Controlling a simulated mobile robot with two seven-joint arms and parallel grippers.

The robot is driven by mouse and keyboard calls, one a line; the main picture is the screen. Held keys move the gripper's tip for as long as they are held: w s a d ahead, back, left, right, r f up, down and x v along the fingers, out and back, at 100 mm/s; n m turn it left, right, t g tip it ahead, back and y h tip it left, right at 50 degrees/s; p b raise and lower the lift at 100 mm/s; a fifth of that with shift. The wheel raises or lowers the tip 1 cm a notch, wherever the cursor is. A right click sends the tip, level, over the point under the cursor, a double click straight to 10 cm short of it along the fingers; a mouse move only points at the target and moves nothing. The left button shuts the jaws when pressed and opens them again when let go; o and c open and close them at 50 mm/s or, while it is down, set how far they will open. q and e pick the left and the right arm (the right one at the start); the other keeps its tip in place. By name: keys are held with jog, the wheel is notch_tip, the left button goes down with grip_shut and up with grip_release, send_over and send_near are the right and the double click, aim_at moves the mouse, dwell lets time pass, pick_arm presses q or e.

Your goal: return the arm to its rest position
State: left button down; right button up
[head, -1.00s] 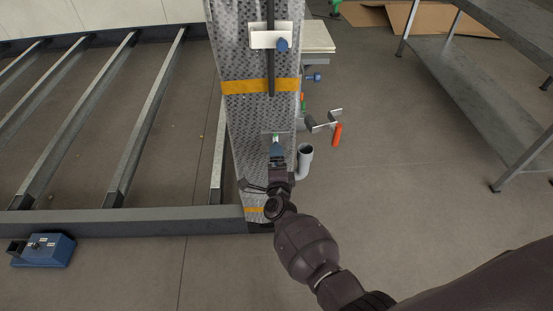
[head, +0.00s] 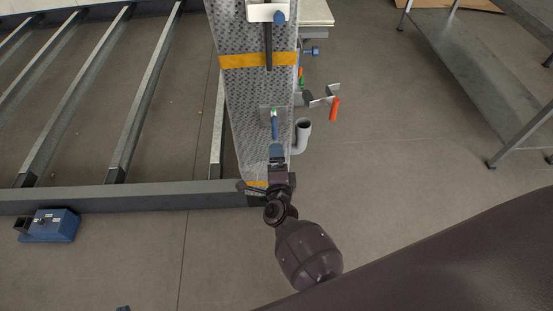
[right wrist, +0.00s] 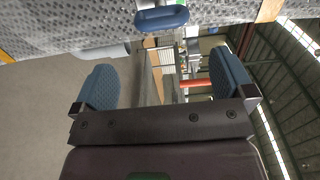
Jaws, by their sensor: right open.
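My right arm comes in from the lower right of the head view. My right gripper (head: 277,148) is open and empty in front of a perforated grey post (head: 240,100). In the right wrist view the two blue fingers of my right gripper (right wrist: 164,68) stand wide apart with nothing between them. A blue handle (head: 274,124) on the post lies just beyond the fingertips, apart from them; it also shows in the right wrist view (right wrist: 162,18). My left gripper cannot be made out.
A grey metal frame with slanted bars (head: 90,105) fills the left. A blue box-like device (head: 52,226) sits on the floor at the lower left. A pipe elbow (head: 301,135) and an orange-handled fitting (head: 334,109) stick out right of the post. A metal shelf (head: 470,75) stands at right.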

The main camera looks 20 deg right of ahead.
dwell(0.3)
notch_tip(320, 180, up, 5)
jog(key=s+a+n+y, duration=0.15)
jog(key=n+y, duration=0.55)
jog(key=n, duration=0.8)
jog(key=s+d+f+n+g+h+p, duration=0.1)
jog(key=s+d+n+g, duration=0.2)
jog(key=s, duration=1)
jog(key=s+d+f+n+g+h+p, duration=0.1)
jog(key=s+d+n+g+p, duration=0.1)
jog(key=s+d, duration=0.6)
jog(key=s+n+g, duration=0.1)
jog(key=s+n, duration=0.1)
jog(key=s, duration=0.2)
jog(key=shift+s+d, duration=0.4)
